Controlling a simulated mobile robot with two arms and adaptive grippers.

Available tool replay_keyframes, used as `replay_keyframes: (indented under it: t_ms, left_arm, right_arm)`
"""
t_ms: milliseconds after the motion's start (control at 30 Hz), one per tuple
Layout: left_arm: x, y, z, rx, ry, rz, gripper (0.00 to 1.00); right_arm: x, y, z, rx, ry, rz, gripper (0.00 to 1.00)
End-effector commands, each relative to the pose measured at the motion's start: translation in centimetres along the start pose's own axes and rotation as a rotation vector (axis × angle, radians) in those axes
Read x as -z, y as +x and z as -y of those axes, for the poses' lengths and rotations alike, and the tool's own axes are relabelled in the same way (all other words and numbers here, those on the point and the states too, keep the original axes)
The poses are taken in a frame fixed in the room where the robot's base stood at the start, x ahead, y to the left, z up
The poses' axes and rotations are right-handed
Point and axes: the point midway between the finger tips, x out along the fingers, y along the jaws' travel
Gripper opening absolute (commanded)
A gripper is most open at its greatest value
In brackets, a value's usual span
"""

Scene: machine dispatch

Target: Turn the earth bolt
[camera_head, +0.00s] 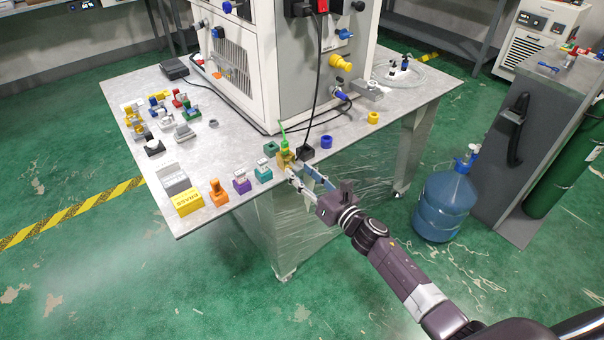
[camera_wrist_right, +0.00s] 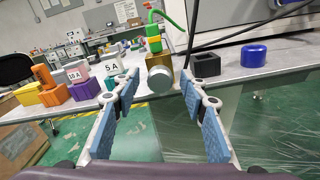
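The earth bolt (camera_wrist_right: 160,80) has a round silver head on a brass block, with a green plug and cable on top. In the head view its brass block (camera_head: 285,158) stands at the table's near edge. My right gripper (camera_head: 301,175) is open and empty in front of it. In the wrist view the two blue-padded fingers of the right gripper (camera_wrist_right: 158,93) stand apart, left and right of the bolt head, with a gap on each side. The head faces the gripper and looks untouched. My left gripper is not in view.
A black block (camera_wrist_right: 207,64) and a blue cap (camera_wrist_right: 254,55) stand right of the bolt. Coloured fuse-like blocks, including a white and teal one (camera_wrist_right: 112,69), stand left. The large grey machine (camera_head: 290,60) stands behind, with black cables hanging near. A blue water bottle (camera_head: 446,205) stands on the floor.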

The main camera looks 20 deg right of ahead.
Motion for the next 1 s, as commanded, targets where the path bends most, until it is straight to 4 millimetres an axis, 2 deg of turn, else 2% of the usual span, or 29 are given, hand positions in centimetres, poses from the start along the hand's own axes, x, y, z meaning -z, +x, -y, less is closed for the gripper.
replay_keyframes:
  t_ms: [100,467,767,1000]
  left_arm:
    - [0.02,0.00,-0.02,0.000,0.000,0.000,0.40]
    - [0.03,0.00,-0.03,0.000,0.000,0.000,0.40]
    - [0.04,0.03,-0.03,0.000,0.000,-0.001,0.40]
    - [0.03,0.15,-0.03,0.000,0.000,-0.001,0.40]
  right_arm:
    - [0.00,-0.01,-0.01,0.000,0.001,0.000,0.40]
    - [-0.01,-0.03,0.01,0.001,0.001,0.000,0.00]
    - [-0.01,-0.04,0.02,0.001,0.029,0.000,0.00]
    - [-0.01,-0.03,0.04,0.001,0.155,0.001,0.00]
